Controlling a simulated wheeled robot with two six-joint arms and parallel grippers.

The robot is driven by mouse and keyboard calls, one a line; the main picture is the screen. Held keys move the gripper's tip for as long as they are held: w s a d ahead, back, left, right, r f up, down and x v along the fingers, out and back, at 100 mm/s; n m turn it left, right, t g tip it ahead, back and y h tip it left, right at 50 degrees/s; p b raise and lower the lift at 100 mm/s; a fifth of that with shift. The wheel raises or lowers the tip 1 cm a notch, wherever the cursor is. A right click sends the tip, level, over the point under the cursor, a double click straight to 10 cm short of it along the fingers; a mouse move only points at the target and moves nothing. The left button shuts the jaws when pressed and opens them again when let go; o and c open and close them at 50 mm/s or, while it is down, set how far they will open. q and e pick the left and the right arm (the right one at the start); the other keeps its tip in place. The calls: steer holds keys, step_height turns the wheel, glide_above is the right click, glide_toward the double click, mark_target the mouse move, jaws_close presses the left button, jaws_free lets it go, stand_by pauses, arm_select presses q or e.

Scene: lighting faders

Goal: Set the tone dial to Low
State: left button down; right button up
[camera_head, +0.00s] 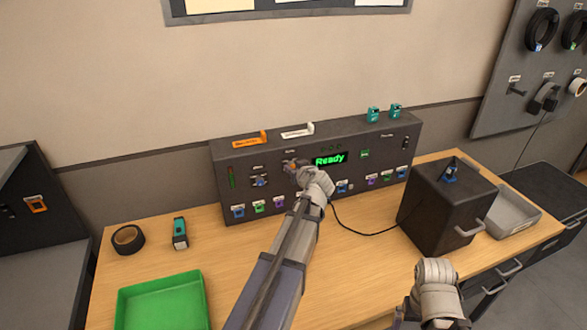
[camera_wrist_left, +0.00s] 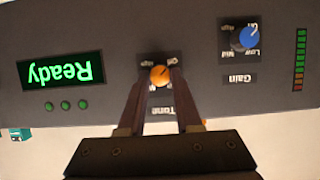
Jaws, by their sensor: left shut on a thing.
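The tone dial (camera_wrist_left: 160,76) is a small orange knob on the dark panel (camera_head: 222,165). In the left wrist view, which shows the panel upside down, it sits above the "Tone" label. My left gripper (camera_wrist_left: 160,78) has its two fingers on either side of the knob, shut on it. In the head view my left gripper (camera_head: 297,168) reaches the panel just left of the green "Ready" display (camera_head: 329,160) and mostly covers the dial. The dial's scale words are partly hidden by the fingers, and its setting is hard to read. Only part of my right arm shows; its fingers do not.
A blue gain dial (camera_wrist_left: 248,38) sits beside the tone dial, with a level bar (camera_wrist_left: 300,60) past it. Several coloured faders line the panel's lower part. A black box (camera_head: 440,210), green tray (camera_head: 163,302), tape roll (camera_head: 128,239) and torch (camera_head: 180,233) are on the table.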

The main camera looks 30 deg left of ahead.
stand_by(0.3)
arm_select(q)
steer(key=m+g+y+b, duration=0.1)
steer(key=m+y+b, duration=0.1)
steer(key=m+b, duration=0.1)
steer(key=m+g+y+b, duration=0.1)
steer(key=m+y+b, duration=0.1)
steer(key=m, duration=0.3)
steer(key=f+m+g+y+b, duration=0.1)
steer(key=m+y+b, duration=0.1)
steer(key=m+b, duration=0.2)
steer(key=shift+w+d+m+y, duration=0.3)
steer(key=shift+m, duration=0.3)
stand_by(0.5)
steer(key=c, duration=0.6)
jaws_free()
steer(key=v, duration=0.7)
steer(key=shift+d, duration=0.45)
